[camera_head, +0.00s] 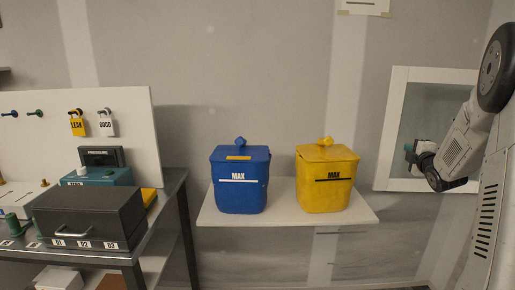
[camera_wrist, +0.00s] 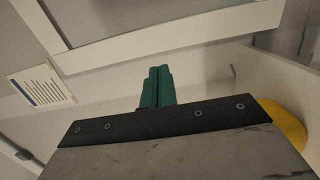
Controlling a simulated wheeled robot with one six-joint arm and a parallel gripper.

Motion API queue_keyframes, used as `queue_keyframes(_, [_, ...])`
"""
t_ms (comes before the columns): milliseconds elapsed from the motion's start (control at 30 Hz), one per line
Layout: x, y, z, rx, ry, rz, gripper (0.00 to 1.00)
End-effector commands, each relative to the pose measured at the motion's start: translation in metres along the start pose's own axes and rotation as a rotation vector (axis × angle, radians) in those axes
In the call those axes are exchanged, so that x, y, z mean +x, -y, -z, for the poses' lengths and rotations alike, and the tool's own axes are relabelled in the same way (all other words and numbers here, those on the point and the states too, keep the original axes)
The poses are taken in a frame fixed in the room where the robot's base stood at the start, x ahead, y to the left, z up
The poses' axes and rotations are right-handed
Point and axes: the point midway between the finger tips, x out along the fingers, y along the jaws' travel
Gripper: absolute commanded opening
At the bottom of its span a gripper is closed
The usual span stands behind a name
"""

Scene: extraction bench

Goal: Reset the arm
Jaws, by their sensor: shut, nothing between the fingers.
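My gripper (camera_head: 411,152) is at the right in the head view, at the end of my raised arm, in front of the white-framed panel (camera_head: 385,130). In the wrist view its green fingers (camera_wrist: 157,87) stand side by side, closed together with nothing between them. The gripper is apart from the bins and the bench.
A blue bin (camera_head: 240,190) and a yellow bin (camera_head: 325,190), both marked MAX, stand on a white wall shelf (camera_head: 285,215). At left, a bench holds a dark box (camera_head: 90,215) with a handle. Yellow and white padlocks (camera_head: 77,124) hang on a white board (camera_head: 135,110).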

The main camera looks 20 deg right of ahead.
Motion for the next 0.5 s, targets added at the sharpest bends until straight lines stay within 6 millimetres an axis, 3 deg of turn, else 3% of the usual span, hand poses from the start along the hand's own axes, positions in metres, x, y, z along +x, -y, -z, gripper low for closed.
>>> queue_keyframes(133, [-0.001,0.019,-0.009,0.102,0.050,0.086,0.00])
queue_keyframes(233, [-0.017,0.064,-0.024,0.261,0.169,0.257,0.00])
queue_keyframes(300, [-0.041,0.087,-0.029,0.394,0.285,0.382,0.00])
queue_keyframes(367, [-0.064,0.098,-0.020,0.503,0.383,0.482,0.00])
queue_keyframes(500, [-0.129,0.105,0.027,0.727,0.599,0.686,0.00])
